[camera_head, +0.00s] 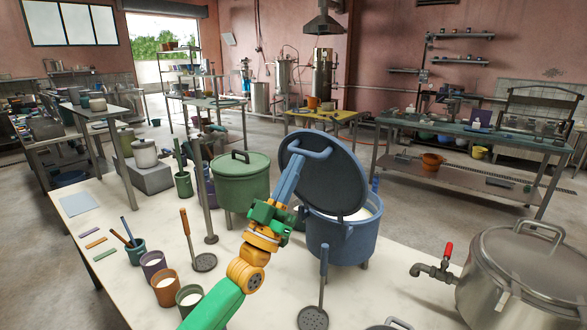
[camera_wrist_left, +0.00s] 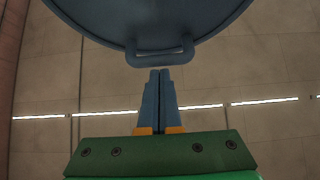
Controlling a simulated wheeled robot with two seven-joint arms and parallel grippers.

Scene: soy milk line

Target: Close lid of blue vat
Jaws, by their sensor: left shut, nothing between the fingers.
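The blue vat (camera_head: 342,242) stands on the white table with white liquid inside. Its blue lid (camera_head: 327,187) is open, tilted steeply up at the back of the rim. My left gripper (camera_head: 297,157) is shut and empty, its blue fingers raised at the lid's upper left edge. In the left wrist view, the shut fingertips (camera_wrist_left: 160,73) point at the lid handle (camera_wrist_left: 160,54), just below it. I cannot tell whether they touch. The lid's underside (camera_wrist_left: 150,14) fills the top of that view. My right gripper is not in view.
A green lidded vat (camera_head: 240,182) stands left of the blue vat. A steel pot with a red-handled tap (camera_head: 520,270) stands at right.

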